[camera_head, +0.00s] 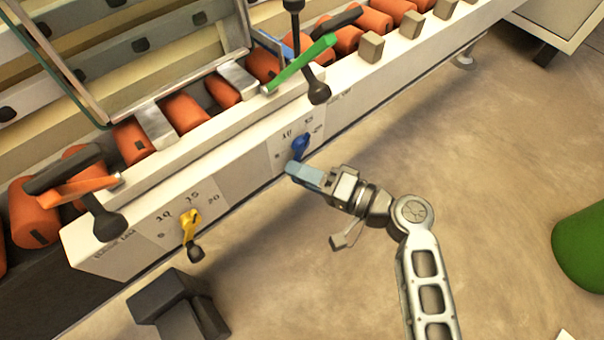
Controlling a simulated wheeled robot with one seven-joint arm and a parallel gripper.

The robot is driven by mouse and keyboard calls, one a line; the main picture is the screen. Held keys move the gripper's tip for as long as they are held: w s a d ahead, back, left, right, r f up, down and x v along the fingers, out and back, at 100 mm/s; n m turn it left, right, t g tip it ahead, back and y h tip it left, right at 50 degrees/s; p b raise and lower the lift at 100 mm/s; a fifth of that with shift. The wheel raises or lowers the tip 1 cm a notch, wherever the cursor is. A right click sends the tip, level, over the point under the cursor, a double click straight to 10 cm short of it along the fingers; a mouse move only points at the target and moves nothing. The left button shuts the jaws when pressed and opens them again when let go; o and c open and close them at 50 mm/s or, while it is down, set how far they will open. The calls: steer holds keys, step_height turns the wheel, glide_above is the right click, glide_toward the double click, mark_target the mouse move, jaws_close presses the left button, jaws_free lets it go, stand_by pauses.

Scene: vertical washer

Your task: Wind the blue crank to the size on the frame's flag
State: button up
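The blue crank (300,146) sits on a pale dial plate on the front face of the long white machine rail. Printed numbers around it include what looks like 10 and 15; the others are too small to read surely. My gripper (293,170) is right at the lower end of the blue crank, its light-blue fingers pointing at the rail. The fingers cover the crank's lower end, and I cannot tell whether they hold it. The glass frame (75,72) leans at upper left; I cannot make out a size flag on it.
A yellow crank (190,225) has its own dial, marked 10, 15, 20. An orange lever (78,190) and a green lever (302,62) are on the rail top, among orange rollers (186,112). A green round object (582,247) stands at right.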

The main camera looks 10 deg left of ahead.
steer(key=shift+o, duration=1.4)
steer(key=shift+r, duration=0.1)
steer(key=shift+p+v, duration=0.9)
steer(key=shift+v, duration=2.95)
